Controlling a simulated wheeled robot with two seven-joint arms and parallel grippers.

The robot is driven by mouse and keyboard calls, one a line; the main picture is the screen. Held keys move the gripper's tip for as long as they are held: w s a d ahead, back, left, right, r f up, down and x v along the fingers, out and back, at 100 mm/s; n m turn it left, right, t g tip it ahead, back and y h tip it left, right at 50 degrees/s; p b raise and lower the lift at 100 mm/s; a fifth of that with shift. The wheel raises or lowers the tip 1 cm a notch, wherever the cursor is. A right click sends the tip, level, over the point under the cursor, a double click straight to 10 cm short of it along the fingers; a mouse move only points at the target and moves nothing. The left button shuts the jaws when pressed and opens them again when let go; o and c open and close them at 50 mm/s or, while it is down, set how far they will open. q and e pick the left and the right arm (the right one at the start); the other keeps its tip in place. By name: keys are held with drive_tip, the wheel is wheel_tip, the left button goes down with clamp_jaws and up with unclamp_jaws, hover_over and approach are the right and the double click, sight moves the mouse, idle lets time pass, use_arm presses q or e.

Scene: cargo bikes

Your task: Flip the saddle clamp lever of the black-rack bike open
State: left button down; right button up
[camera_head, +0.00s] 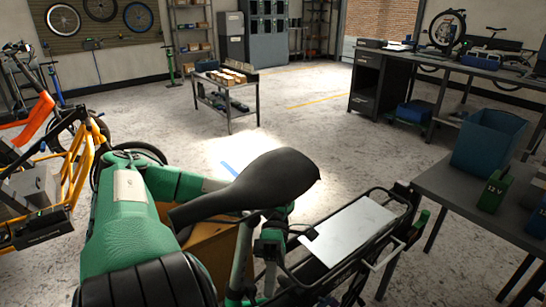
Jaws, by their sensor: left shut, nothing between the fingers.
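The black saddle (262,182) of the black-rack bike lies in the lower middle, its nose to the left. A green frame tube (241,262) shows below it. The black rack (398,222) runs to the right behind the saddle, with a pale flat plate (350,230) on it. My green left arm comes in from the lower left and passes behind the saddle. My left gripper (271,240) seems to be under the saddle, close to the seat post; it is shut and holds nothing. The saddle hides part of it. The clamp lever cannot be made out. My right gripper is not in view.
A brown box (208,248) sits below the saddle's nose. An orange-yellow bike (75,165) stands at the left. A grey table (480,205) with a blue bin (486,142) is at the right. A cart (226,95) stands farther back; the floor between is clear.

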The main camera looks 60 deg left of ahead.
use_arm(q)
drive_tip(key=v, duration=1.1)
drive_tip(key=shift+w, duration=0.1)
